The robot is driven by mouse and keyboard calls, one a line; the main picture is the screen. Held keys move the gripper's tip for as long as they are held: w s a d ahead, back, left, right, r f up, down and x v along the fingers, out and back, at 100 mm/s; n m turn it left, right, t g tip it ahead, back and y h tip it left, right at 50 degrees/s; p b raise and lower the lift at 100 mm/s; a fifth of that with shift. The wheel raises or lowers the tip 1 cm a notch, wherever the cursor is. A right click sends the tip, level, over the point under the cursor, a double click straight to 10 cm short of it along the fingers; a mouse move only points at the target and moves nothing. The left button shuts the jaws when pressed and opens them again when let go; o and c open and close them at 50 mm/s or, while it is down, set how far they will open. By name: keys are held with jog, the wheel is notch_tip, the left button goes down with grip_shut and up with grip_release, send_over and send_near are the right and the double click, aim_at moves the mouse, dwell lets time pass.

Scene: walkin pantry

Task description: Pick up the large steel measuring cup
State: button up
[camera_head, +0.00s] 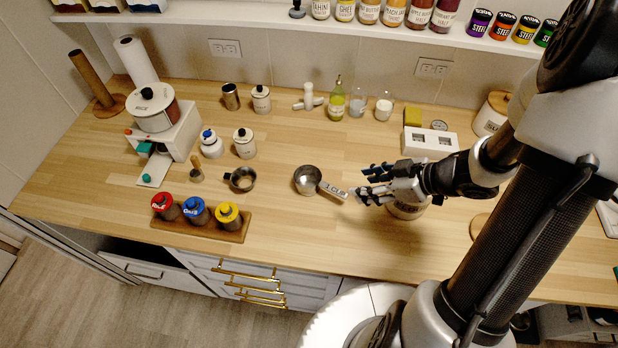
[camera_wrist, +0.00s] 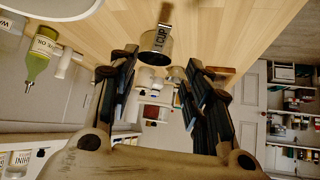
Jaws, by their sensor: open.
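The large steel measuring cup (camera_head: 307,180) stands upright on the wooden counter, its flat handle marked "1 CUP" pointing right toward my gripper. It also shows in the wrist view (camera_wrist: 155,42), beyond the fingertips, with its handle upward in the picture. My gripper (camera_head: 368,184) is open and empty, just right of the handle's end. In the wrist view my gripper (camera_wrist: 160,72) has its two dark fingers spread apart with a gap between them. I cannot tell from these frames how high the fingers are above the counter.
A smaller dark metal cup (camera_head: 241,180) stands left of the measuring cup. A wooden tray (camera_head: 235,235) with red, blue and yellow lidded jars is at the front left. The counter (camera_head: 310,240) in front of the measuring cup is clear.

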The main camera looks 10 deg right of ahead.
aim_at(331, 188)
jog(key=b+x, duration=0.6)
jog(key=x, duration=0.8)
jog(key=shift+w+f, duration=0.15)
grip_shut()
